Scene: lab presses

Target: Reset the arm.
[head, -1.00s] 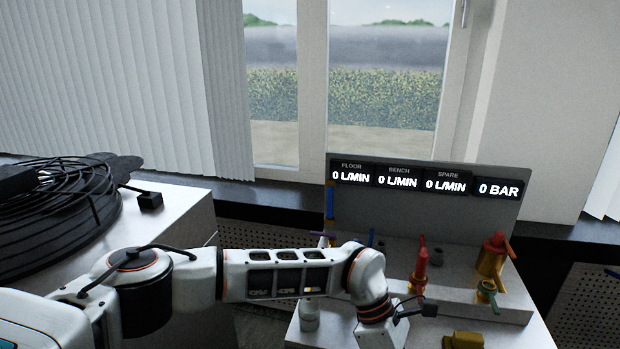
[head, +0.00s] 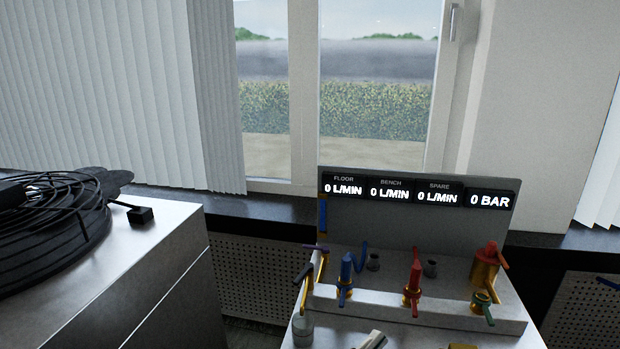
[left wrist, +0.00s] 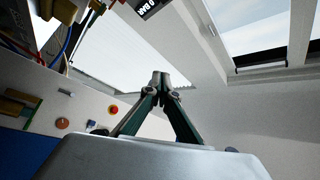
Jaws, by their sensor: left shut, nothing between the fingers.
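My left gripper (left wrist: 160,78) shows in the left wrist view, its dark green fingers meeting at the tips, shut with nothing between them. It is clear of everything around it there. In the head view my left arm is out of the picture, and I cannot make out the gripper for sure. My right gripper is in neither view.
A grey bench panel (head: 400,232) reads 0 L/MIN three times and 0 BAR. Before it stand a blue valve (head: 346,276), a red valve (head: 413,284) and a brass fitting (head: 485,268). Black coiled hose (head: 50,235) lies on the left cabinet (head: 165,238).

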